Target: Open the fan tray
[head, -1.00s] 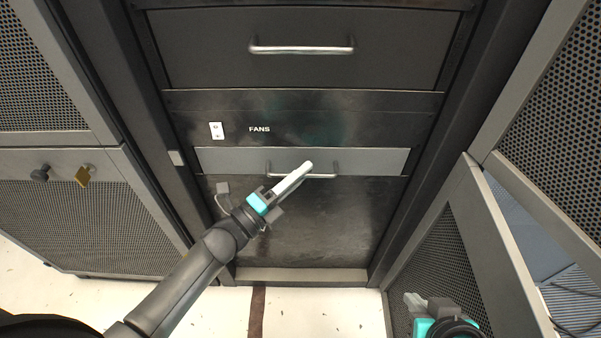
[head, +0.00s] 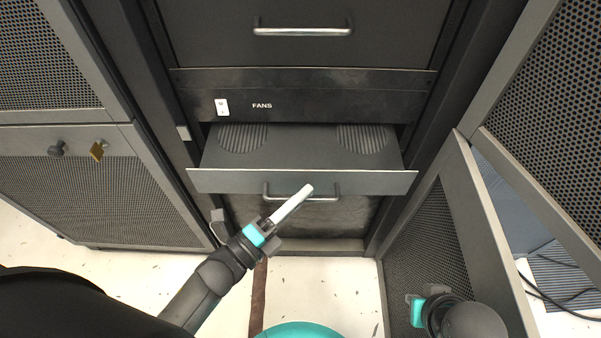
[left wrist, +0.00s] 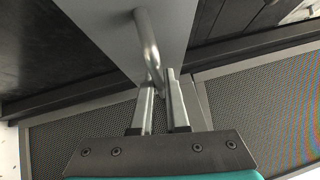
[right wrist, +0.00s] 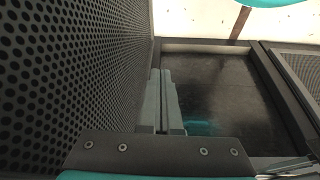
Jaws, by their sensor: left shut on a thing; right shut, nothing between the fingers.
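The fan tray (head: 300,155) is a grey drawer with two round vent grilles on top, below the black panel marked FANS (head: 262,105). It stands partly out of the rack. Its bar handle (head: 325,192) is on the front face, and it also shows in the left wrist view (left wrist: 147,38). My left gripper (head: 305,190) is shut on the handle; in the left wrist view its fingers (left wrist: 162,95) sit on either side of the bar. My right gripper (right wrist: 162,98) is shut and empty, low at the right beside the perforated door.
A drawer with a silver handle (head: 302,30) is above. An open perforated door (head: 425,240) stands at the right. A closed perforated cabinet (head: 85,195) with a brass lock is at the left. Light floor (head: 330,285) lies clear in front of the rack.

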